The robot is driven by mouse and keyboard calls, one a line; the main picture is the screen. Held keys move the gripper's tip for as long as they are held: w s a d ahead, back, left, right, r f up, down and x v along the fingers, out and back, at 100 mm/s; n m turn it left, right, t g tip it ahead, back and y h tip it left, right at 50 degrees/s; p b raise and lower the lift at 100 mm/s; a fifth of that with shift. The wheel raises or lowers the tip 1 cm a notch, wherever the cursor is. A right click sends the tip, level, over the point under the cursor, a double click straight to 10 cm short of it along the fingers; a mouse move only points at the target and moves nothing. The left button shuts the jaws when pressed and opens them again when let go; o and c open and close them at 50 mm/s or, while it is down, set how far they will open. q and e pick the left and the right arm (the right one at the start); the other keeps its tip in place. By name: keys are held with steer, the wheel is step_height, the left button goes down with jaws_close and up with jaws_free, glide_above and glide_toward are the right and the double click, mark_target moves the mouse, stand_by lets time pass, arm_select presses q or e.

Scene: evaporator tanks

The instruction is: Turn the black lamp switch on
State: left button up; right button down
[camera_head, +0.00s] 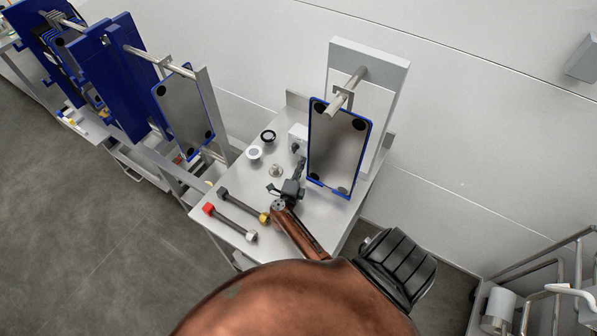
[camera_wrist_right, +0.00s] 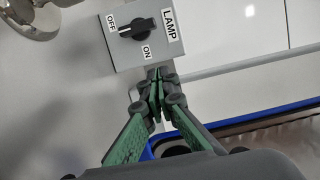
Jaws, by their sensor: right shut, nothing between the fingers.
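The black lamp switch (camera_wrist_right: 138,28) is a rotary knob on a light grey box (camera_wrist_right: 122,52) labelled LAMP, OFF and ON. Its bar lies slanted, with its left end near the OFF label. In the head view the box (camera_head: 297,133) stands on the table beside the blue-framed plate. My right gripper (camera_wrist_right: 155,72) is shut and empty, its green-padded fingers together. In the wrist view its tips are just below the box's lower edge, under the knob and the ON label; I cannot tell whether they touch the box. The right gripper also shows in the head view (camera_head: 301,162). My left gripper is out of view.
A blue-framed plate (camera_head: 338,150) hangs close on the right of the gripper. Left of it on the table are a black ring (camera_head: 268,136), a white round part (camera_head: 254,153), a metal fitting (camera_head: 275,170) and dark bars with coloured ends (camera_head: 236,217).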

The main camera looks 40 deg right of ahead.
mark_target(295, 148)
steer(key=b+x, duration=0.1)
steer(key=x, duration=0.2)
steer(key=shift+w+d, duration=0.2)
steer(key=shift+d, duration=0.15)
steer(key=shift+w+a+f+b, duration=0.1)
steer(key=shift+w+a+b, duration=0.1)
steer(key=shift+w+b, duration=0.35)
steer(key=shift+w+a+f+b, duration=0.1)
steer(key=shift+w+a+b, duration=0.15)
steer(key=shift+w, duration=0.35)
steer(key=shift+w+a+r+b, duration=0.15)
steer(key=shift+w+b, duration=0.2)
steer(key=shift+w, duration=0.3)
steer(key=shift+a+r, duration=0.1)
